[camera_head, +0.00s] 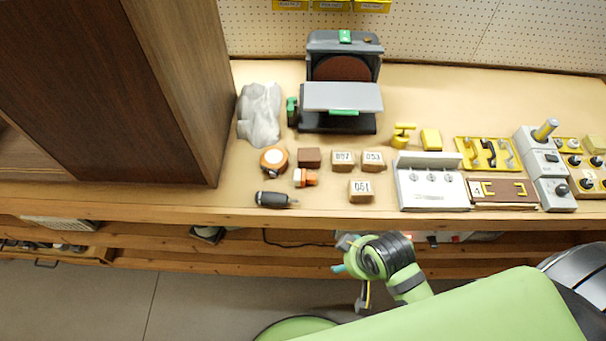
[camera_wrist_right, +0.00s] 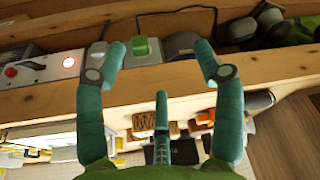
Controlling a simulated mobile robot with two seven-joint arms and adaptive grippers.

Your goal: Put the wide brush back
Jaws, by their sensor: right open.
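I cannot pick out a wide brush for certain in either view. My right gripper (camera_head: 352,270) is in front of the bench's front edge, low in the middle of the head view. In the right wrist view its teal fingers (camera_wrist_right: 160,68) are spread wide, with nothing held between them. A third teal finger-like part stands in the middle below them. Small dark items lie in a drawer (camera_head: 45,262) at the lower left, too small to name. My left gripper is not in view.
The bench top (camera_head: 420,90) holds a sander (camera_head: 341,95), several numbered blocks (camera_head: 361,191), a dark-handled tool (camera_head: 274,199), a white hook panel (camera_head: 431,183) and a grey switch box (camera_head: 546,160). A tall wooden cabinet (camera_head: 180,80) blocks the left. Shelves run under the bench.

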